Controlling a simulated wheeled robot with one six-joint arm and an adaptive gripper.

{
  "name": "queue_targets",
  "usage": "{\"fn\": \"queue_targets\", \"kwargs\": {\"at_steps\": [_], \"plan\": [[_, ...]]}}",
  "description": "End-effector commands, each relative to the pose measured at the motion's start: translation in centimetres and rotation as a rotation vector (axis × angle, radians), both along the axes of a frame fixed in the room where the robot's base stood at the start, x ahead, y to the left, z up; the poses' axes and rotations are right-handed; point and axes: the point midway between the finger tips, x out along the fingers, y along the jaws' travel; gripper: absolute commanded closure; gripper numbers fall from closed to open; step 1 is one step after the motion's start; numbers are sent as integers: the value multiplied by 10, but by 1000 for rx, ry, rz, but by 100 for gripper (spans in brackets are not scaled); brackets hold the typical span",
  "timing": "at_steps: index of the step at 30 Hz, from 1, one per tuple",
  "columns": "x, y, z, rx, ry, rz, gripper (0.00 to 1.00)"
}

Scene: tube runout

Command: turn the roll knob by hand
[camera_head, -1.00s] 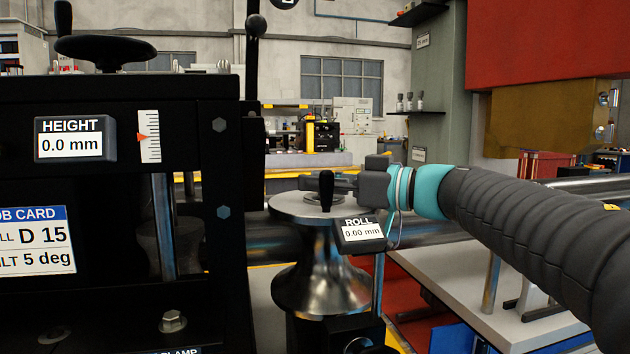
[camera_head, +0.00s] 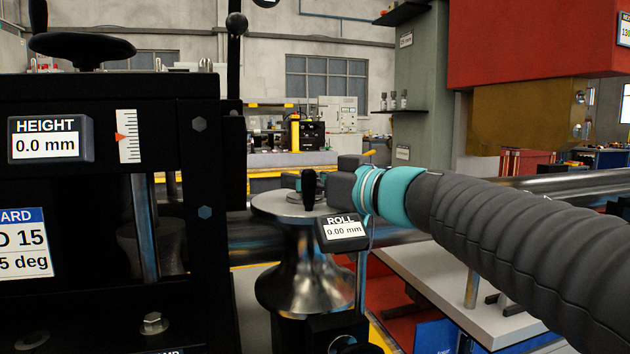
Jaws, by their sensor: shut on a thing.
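The roll knob (camera_head: 309,190) shows as a short black upright handle over the top of a shiny steel roll (camera_head: 303,272). My gripper (camera_head: 308,181) comes in from the right at the top of the roll, its fingers level with the handle. It is shut on the knob, though the handle and the wrist partly hide the fingers and the exact contact. The ROLL display (camera_head: 342,230) stands just in front and reads 0.00 mm.
A black machine frame (camera_head: 204,250) fills the left, with a HEIGHT display (camera_head: 47,140) reading 0.0 mm and a handwheel (camera_head: 82,46) on top. A long steel tube (camera_head: 555,191) runs behind my arm. A grey table (camera_head: 455,290) stands below it.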

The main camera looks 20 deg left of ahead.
Motion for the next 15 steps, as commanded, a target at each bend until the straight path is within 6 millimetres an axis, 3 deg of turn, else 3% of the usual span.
{"fn": "queue_targets", "kwargs": {"at_steps": [2,3,6,15], "plan": [[-2,0,4,4,-5,4,100],[-2,0,4,4,-5,5,62],[-2,0,4,4,-5,4,40],[-3,0,2,2,-3,6,40]]}}
